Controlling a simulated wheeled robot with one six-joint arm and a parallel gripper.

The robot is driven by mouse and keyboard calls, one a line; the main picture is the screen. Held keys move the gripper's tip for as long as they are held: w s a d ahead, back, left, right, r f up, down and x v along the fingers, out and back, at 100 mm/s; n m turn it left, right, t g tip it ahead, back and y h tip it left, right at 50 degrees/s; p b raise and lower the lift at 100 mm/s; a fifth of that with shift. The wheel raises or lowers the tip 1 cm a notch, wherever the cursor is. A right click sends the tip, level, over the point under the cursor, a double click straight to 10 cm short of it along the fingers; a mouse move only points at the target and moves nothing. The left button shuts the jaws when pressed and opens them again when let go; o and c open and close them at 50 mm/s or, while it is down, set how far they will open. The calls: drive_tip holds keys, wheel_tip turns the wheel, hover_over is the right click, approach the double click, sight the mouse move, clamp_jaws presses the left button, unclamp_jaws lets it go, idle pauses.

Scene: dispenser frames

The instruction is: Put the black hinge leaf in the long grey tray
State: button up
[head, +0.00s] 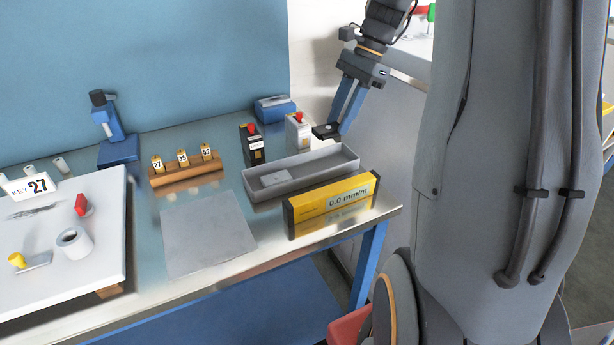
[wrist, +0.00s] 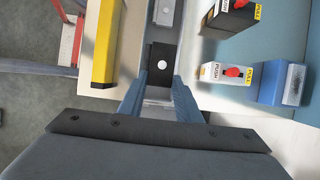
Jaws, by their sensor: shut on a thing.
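The black hinge leaf (head: 325,131) is held in my gripper (head: 331,133), above the right end of the long grey tray. In the wrist view the leaf (wrist: 162,55) is a dark plate with one pale round spot, gripped between the fingertips (wrist: 161,82). The long grey tray (head: 316,170) is open-topped and lies on the bench. A light grey plate (head: 274,179) lies inside its left half, and it also shows in the wrist view (wrist: 165,12). The leaf is clear of the tray floor.
A yellow gauge block (head: 333,204) stands along the tray's front side. A black dispenser (head: 252,146) and a white one (head: 298,133), both with red knobs, stand behind the tray. A wooden tag rack (head: 186,174) and a grey mat (head: 207,236) lie to the left.

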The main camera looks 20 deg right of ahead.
sight(333, 165)
wheel_tip(333, 165, down, 10)
drive_tip(key=shift+s+r+p, duration=0.1)
drive_tip(key=shift+r+p, duration=0.05)
drive_tip(key=shift+p, duration=0.8)
drive_tip(key=o, duration=0.8)
drive_tip(key=shift+o, duration=0.2)
drive_tip(key=b+v, duration=0.2)
drive_tip(key=v, duration=1)
